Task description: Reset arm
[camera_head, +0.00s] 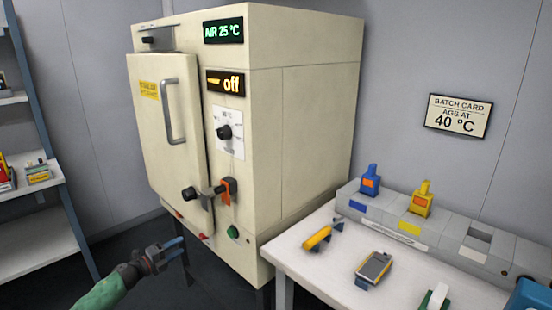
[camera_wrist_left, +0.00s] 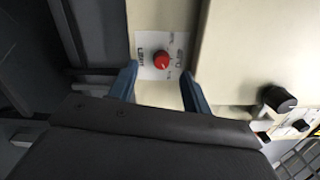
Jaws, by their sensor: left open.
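My left gripper (camera_head: 178,247) is open and empty, in front of the lower left of the cream oven (camera_head: 318,130). In the left wrist view its two blue fingers (camera_wrist_left: 160,88) stand apart, with a red button (camera_wrist_left: 161,60) on a pale label plate showing between them. I cannot tell the exact gap to the button. The oven door (camera_head: 165,110) looks closed, with a grey handle on it. An orange-and-black latch (camera_head: 226,190) sits at the door's lower right edge. My right gripper is not seen.
The oven displays read "AIR 25 °C" and "off". A white table (camera_head: 320,260) at right holds a yellow tool (camera_head: 318,238), a small meter (camera_head: 374,267) and a grey block (camera_head: 455,235) with blue and yellow items. A batch card (camera_head: 458,116) reads 40 °C. Shelves (camera_head: 30,195) stand at left.

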